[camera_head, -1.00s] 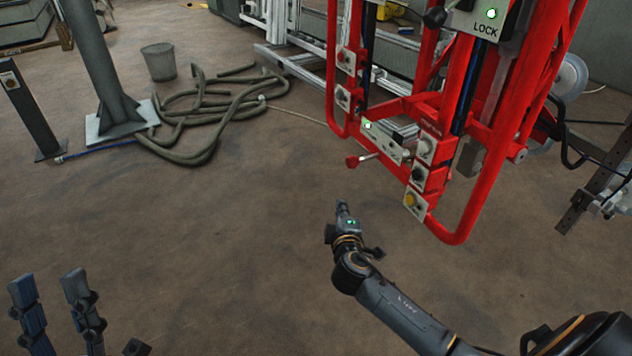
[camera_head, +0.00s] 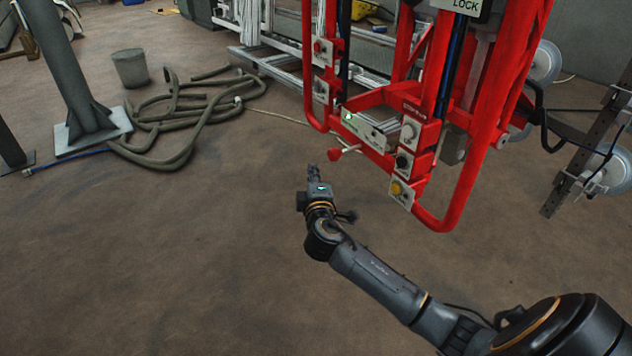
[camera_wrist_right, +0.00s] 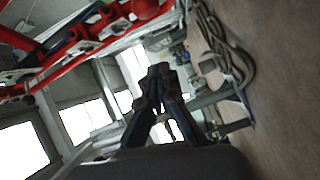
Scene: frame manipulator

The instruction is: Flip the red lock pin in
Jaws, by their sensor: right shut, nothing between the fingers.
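The red lock pin (camera_head: 336,154) sticks out to the left from the lower crossbar of the red frame manipulator (camera_head: 468,160). Its red knob sits at the end of a short pale rod. My right gripper (camera_head: 313,170) is below and a little left of the knob, apart from it, with its fingers together and empty. In the right wrist view my right gripper (camera_wrist_right: 158,72) shows closed fingertips. A red round knob (camera_wrist_right: 146,8) shows at the top edge there, probably the pin's. My left gripper is out of view.
Buttons line the red frame, with a yellow one (camera_head: 397,188) low down. A hose (camera_head: 180,125) lies coiled on the floor beside a grey bucket (camera_head: 131,68) and a grey post (camera_head: 60,70). The floor left of my right arm is clear.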

